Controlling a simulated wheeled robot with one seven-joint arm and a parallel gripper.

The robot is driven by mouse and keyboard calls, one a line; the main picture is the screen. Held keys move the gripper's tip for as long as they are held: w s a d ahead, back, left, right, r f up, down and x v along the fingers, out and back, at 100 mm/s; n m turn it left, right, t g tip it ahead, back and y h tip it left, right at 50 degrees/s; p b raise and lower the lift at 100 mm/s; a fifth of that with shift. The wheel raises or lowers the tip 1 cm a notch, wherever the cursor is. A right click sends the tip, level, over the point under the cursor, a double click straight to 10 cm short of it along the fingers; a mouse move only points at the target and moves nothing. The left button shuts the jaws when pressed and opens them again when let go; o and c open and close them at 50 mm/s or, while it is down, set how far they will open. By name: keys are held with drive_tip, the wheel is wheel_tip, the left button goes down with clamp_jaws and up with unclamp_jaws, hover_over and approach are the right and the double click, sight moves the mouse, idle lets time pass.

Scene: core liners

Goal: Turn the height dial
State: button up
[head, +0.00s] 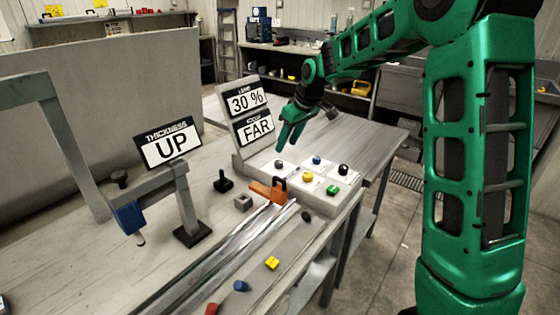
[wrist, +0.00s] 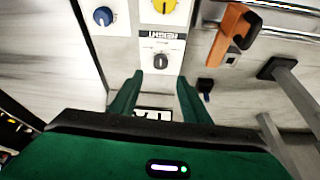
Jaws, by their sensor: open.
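The height dial (wrist: 161,62) is a dark round knob on a white plate labelled HEIGHT, upside down in the wrist view. In the head view it is the dark knob (head: 279,164) at the back left of the grey control panel (head: 326,205). My gripper (wrist: 160,82) is open and empty, its green fingers apart. The dial appears between and just beyond the fingertips in the wrist view. In the head view my gripper (head: 287,143) is above the dial, apart from it.
A blue knob (head: 317,160), yellow knob (head: 307,177), black knob (head: 343,169) and green knob (head: 332,190) share the panel. Upright signs (head: 250,112) stand close behind my gripper. An orange clamp (head: 270,191) lies beside the panel; a THICKNESS UP sign (head: 169,145) stands left.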

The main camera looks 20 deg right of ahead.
sight(279, 161)
drive_tip(key=x, duration=0.9)
drive_tip(key=shift+s, duration=0.1)
drive_tip(key=shift+d, duration=0.1)
drive_tip(key=c, duration=1)
